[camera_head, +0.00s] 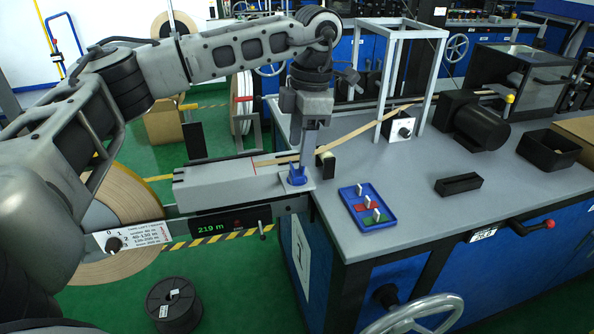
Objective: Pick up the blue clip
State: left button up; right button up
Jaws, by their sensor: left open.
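The blue clip (297,177) sits on a small light plate at the right end of a long grey housing (215,183), by the table's left edge. My left gripper (303,158) points straight down just above the clip, its fingers open. The fingertips reach close to the clip's top; I cannot tell whether they are around it or touching it. A blue tray (351,198) to the right holds a red clip (363,207) and a green clip (370,220), with small white upright parts. My right gripper is not in view.
A tan tape strip (345,139) runs from the housing past a metal frame (441,85). A small black block (329,164) stands right of the gripper. A black slotted block (458,184) and a black box (548,150) stand farther right. The grey tabletop (420,235) is clear in front.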

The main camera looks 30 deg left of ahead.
aim_at(297, 163)
pick_arm(q)
jog(key=shift+s+a+f, duration=0.1)
jog(key=shift+s+f, duration=0.1)
jog(key=shift+f, duration=1.1)
jog(key=shift+s+a+f, duration=0.1)
jog(key=shift+s+f, duration=0.1)
jog(key=shift+f, duration=1.1)
jog(key=c, duration=1)
